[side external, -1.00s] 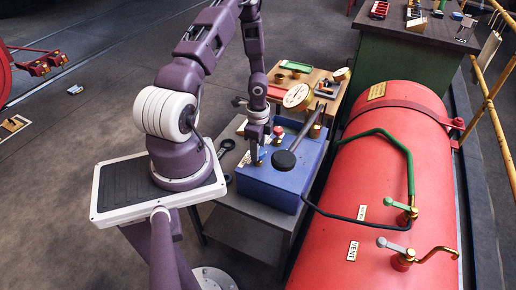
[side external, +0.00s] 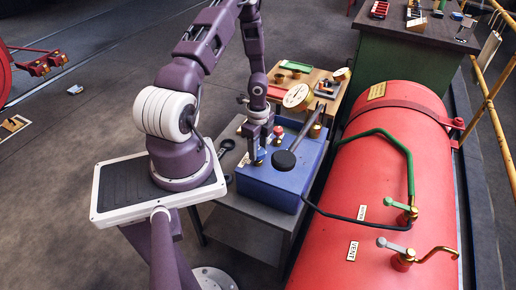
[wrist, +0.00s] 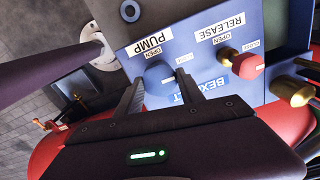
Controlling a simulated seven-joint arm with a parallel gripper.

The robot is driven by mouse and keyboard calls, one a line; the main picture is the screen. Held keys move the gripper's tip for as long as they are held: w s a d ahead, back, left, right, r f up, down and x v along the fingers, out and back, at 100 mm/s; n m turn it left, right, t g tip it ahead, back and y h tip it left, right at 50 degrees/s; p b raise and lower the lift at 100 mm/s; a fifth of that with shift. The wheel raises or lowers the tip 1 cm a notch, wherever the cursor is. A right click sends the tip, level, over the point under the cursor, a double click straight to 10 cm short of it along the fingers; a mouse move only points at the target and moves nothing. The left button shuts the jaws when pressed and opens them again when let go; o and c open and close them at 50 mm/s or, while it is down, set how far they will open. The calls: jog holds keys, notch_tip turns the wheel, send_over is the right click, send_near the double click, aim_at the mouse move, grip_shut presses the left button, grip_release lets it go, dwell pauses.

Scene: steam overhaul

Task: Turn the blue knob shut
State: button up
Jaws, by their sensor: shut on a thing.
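The blue knob (wrist: 158,79) sits on the blue box under a PUMP label (wrist: 151,40) in the wrist view. My gripper (wrist: 160,82) has one finger on each side of it and is shut on it. The blue box (side external: 265,190) stands on a grey table in the side view, where my gripper (side external: 257,158) points down at its top and largely hides the knob. A small OPEN label lies beside the knob; the knob's exact turn is hard to read.
A red knob (wrist: 246,66) under a RELEASE label stands close by on the same box. A black-ended lever (side external: 284,160) rises from the box beside my gripper. A red boiler (side external: 395,190) lies to the right, and a gauge (side external: 297,96) stands behind.

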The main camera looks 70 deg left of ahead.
aim_at(258, 151)
jog(key=o, duration=1.4)
notch_tip(258, 151, up, 7)
jog(key=shift+r, duration=0.1)
jog(key=w+d+r+n+t+y, duration=0.1)
jog(key=d+r+n+y, duration=0.3)
jog(key=r, duration=0.8)
jog(key=d+r+n+t, duration=0.15)
jog(key=d+r, duration=0.35)
jog(key=r, duration=0.6)
jog(key=s+d+r+n+t+h, duration=0.1)
jog(key=s+d+r, duration=0.3)
jog(key=d, duration=0.4)
jog(key=s+d+r+n+t+h, duration=0.2)
jog(key=s+d+r+n+h, duration=0.1)
jog(key=d, duration=0.4)
jog(key=s+r+n, duration=0.1)
jog(key=s, duration=0.1)
jog(key=shift+s+d+r, duration=0.3)
jog(key=shift+s+d, duration=0.05)
jog(key=shift+s, duration=0.05)
